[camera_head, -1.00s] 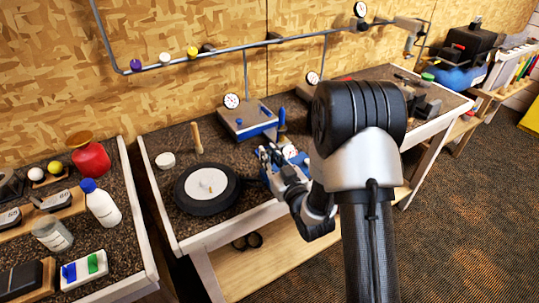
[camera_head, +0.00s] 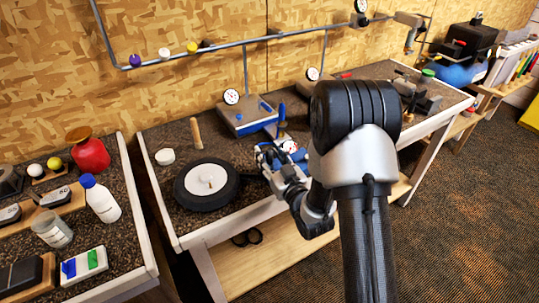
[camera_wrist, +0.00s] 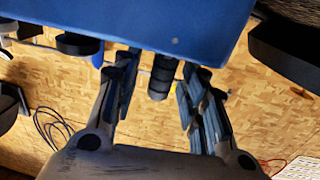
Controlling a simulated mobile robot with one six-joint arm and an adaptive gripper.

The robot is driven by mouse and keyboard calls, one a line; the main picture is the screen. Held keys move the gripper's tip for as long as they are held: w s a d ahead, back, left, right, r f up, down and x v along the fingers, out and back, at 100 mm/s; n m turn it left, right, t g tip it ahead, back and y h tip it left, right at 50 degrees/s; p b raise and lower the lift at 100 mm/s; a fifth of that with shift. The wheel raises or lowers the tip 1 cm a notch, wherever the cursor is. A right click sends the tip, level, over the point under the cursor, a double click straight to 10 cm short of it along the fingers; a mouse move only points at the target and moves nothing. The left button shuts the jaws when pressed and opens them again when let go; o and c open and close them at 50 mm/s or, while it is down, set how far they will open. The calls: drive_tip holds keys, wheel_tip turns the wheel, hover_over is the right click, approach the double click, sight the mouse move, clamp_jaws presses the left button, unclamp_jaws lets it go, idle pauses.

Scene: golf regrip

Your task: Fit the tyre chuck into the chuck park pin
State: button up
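My gripper (camera_head: 268,153) is low over the front of the bench, just right of the tyre (camera_head: 183,190). It is beside a small blue unit with a white and red dial (camera_head: 289,147). In the wrist view my gripper (camera_wrist: 158,92) has its fingers apart. A dark ribbed cylinder (camera_wrist: 161,77), possibly the tyre chuck's grip, shows between them with gaps on both sides. Its depth relative to the fingertips is unclear. A blue box face (camera_wrist: 140,25) fills the top of that view and hides the cylinder's end. I cannot identify the chuck park pin for certain.
A blue-based gauge stand (camera_head: 247,117) and an upright blue post (camera_head: 282,113) stand behind my gripper. A wooden peg (camera_head: 196,133) and a white puck (camera_head: 165,157) are behind the tyre. Beyond the bench's front edge is a lower shelf (camera_head: 270,255).

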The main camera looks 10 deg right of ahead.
sight(271, 156)
drive_tip(key=v, duration=0.7)
drive_tip(key=shift+s, duration=0.3)
idle(0.6)
drive_tip(key=shift+w+r+g, duration=0.3)
drive_tip(key=shift+w+r, duration=0.1)
drive_tip(key=shift+w+d+r+n+g+h, duration=0.15)
drive_tip(key=shift+w+r+g+h, duration=0.1)
drive_tip(key=shift+r+g, duration=0.15)
drive_tip(key=shift+w+r+n+g+h, duration=0.2)
drive_tip(key=shift+r+g+h, duration=0.1)
drive_tip(key=shift+r, duration=0.2)
drive_tip(key=s+d+r+m+g+h, duration=0.2)
drive_tip(key=s+r+g+h, duration=0.1)
drive_tip(key=s+r+g, duration=0.4)
drive_tip(key=s+a+r+g, duration=0.1)
drive_tip(key=s+g, duration=0.1)
drive_tip(key=s, duration=0.9)
drive_tip(key=s+a+r+m+g, duration=0.1)
drive_tip(key=s+a+g, duration=0.1)
drive_tip(key=s, duration=1)
drive_tip(key=shift+s+a+r, duration=0.3)
drive_tip(key=shift+a+r, duration=0.05)
drive_tip(key=shift+r, duration=0.05)
